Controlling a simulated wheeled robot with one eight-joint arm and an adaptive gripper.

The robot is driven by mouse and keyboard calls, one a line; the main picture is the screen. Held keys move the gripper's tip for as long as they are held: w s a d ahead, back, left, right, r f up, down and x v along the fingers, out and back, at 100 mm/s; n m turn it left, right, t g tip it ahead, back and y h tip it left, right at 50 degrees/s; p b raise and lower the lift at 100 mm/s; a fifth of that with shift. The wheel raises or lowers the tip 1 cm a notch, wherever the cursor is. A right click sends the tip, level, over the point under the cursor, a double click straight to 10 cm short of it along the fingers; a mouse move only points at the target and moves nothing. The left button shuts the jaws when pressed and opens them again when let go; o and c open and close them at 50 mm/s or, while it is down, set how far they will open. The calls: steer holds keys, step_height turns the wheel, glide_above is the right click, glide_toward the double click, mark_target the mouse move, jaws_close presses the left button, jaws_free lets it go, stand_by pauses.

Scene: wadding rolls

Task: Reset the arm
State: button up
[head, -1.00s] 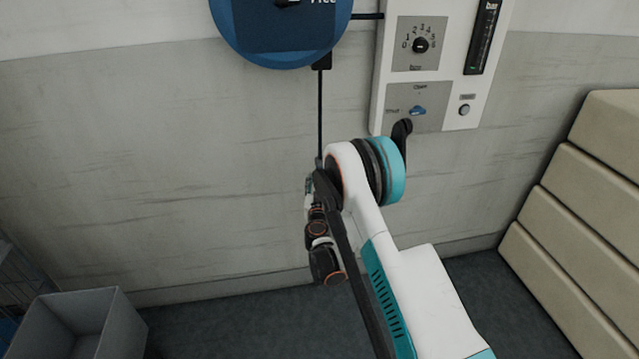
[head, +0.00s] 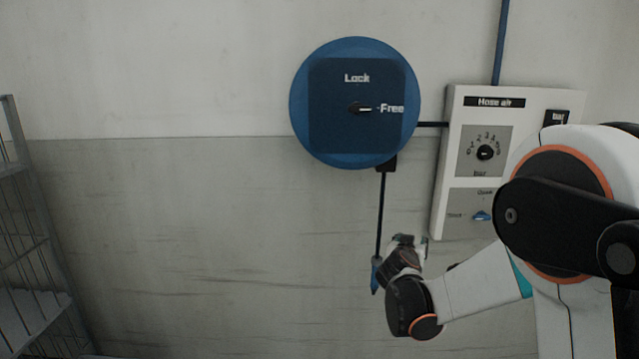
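My arm comes in from the right edge in the head view and bends back toward the wall. My gripper (head: 404,241) is at the end of the dark wrist, low in the middle of the picture. It is small and dark, and its fingers cannot be made out, so I cannot tell whether it is open or shut or holds anything. Just left of it, a blue hose end (head: 375,275) hangs on a dark hose (head: 381,215). I cannot tell whether the wrist touches it.
A round blue reel (head: 355,150) marked Lock and Free is on the wall, its pointer toward Free. A white "Hose air" panel (head: 447,160) with a dial (head: 485,152) is partly hidden by my arm. A wire rack (head: 35,245) stands at left. Open wall lies between.

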steer(key=s+r+n+g+y, duration=0.1)
steer(key=s+r+g, duration=0.15)
steer(key=s, duration=0.75)
steer(key=s+r+g+y, duration=0.1)
steer(key=s+r, duration=0.3)
steer(key=s, duration=0.6)
steer(key=s+a+f+n+g+y, duration=0.1)
steer(key=s+a+f+y, duration=0.1)
steer(key=s, duration=0.8)
steer(key=s+a+f+n+g+y, duration=0.1)
steer(key=s+a+f+g+y, duration=0.1)
steer(key=s, duration=0.9)
steer(key=shift+s+a+f+n, duration=0.3)
steer(key=shift+a+f+n, duration=0.15)
steer(key=shift+a, duration=0.1)
